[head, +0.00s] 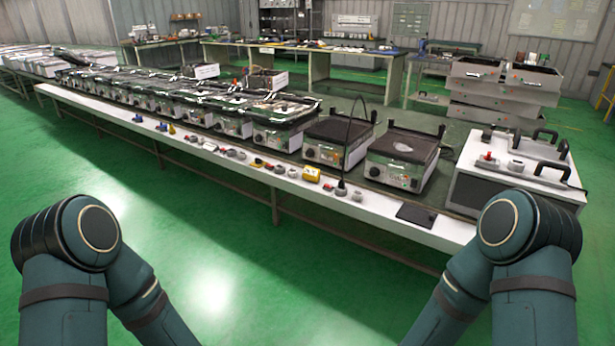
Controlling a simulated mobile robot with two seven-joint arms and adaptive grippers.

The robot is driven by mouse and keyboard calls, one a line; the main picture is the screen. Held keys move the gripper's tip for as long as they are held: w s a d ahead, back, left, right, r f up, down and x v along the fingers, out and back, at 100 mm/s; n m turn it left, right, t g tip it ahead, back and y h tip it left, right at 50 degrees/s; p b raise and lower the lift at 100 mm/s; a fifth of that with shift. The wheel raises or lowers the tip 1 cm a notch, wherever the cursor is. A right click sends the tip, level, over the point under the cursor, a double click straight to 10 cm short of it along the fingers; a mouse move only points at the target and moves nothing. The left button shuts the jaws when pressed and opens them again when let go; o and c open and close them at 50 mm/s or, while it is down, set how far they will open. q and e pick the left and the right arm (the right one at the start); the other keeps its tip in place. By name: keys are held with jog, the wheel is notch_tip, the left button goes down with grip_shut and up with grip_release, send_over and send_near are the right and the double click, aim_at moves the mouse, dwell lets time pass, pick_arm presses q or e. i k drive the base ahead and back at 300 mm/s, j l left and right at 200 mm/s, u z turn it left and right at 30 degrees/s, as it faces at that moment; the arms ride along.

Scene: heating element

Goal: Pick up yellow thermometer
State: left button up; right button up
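A small yellow device (312,174), likely the yellow thermometer, lies on the front edge of the long white workbench (262,178), right of the middle of the head view. It is too small to make out any detail. Both of my arms show in the lower corners, bent and short of the bench. Neither gripper shows in the head view, and nothing of mine touches the yellow device.
Small parts, some yellow, line the bench edge. Heating units (402,158) stand in a row behind them. A black cable (347,140) rises near the yellow device. A black flat pad (416,215) and a white box (507,190) are to the right. Green floor (215,250) is clear.

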aim_at(311, 174)
jog(key=i+z, duration=0.45)
jog(key=i, duration=2.9)
